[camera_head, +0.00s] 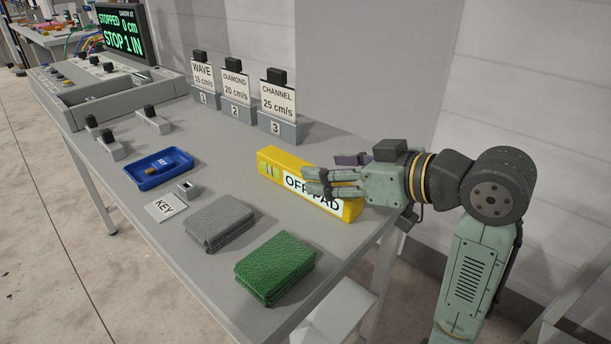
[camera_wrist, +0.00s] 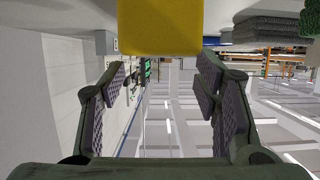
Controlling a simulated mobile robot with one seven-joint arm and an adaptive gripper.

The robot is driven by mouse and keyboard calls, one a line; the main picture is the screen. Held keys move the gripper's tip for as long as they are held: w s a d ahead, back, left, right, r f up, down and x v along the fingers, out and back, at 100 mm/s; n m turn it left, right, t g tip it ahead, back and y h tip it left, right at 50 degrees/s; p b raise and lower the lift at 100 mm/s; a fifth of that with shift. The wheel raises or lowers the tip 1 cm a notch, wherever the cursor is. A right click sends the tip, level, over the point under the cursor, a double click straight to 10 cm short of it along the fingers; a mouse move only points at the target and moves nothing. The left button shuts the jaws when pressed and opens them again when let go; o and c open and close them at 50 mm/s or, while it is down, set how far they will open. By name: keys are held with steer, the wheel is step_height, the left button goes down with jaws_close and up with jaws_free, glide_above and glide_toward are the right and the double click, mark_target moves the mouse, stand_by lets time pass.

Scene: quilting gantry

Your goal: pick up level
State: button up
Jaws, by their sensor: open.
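The level is a yellow bar (camera_head: 270,165) lying on the grey table, with a greenish vial window at its left end and a white label reading "OFF PAD" on its side. My gripper (camera_head: 326,170) is open and reaches in from the right, over or beside the bar's middle; its fingers hide part of the bar and label. In the wrist view the yellow level (camera_wrist: 160,25) fills the top centre, above the gap between the open fingers of my gripper (camera_wrist: 160,78). Nothing is between the finger pads. I cannot tell whether a finger touches the bar.
A green folded cloth (camera_head: 275,267) and a grey one (camera_head: 215,222) lie in front. A blue tray (camera_head: 158,169), a KEY card (camera_head: 165,207) and a small key switch (camera_head: 187,188) are left. Three labelled stands (camera_head: 236,105) stand behind. A screen (camera_head: 125,33) reads STOPPED.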

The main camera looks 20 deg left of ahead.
mark_target(283, 167)
steer(key=shift+p+x, duration=0.45)
steer(key=shift+x, duration=2.75)
steer(key=shift+d+f, duration=0.1)
steer(key=shift+f, duration=0.05)
steer(key=shift+c, duration=0.2)
jaws_close()
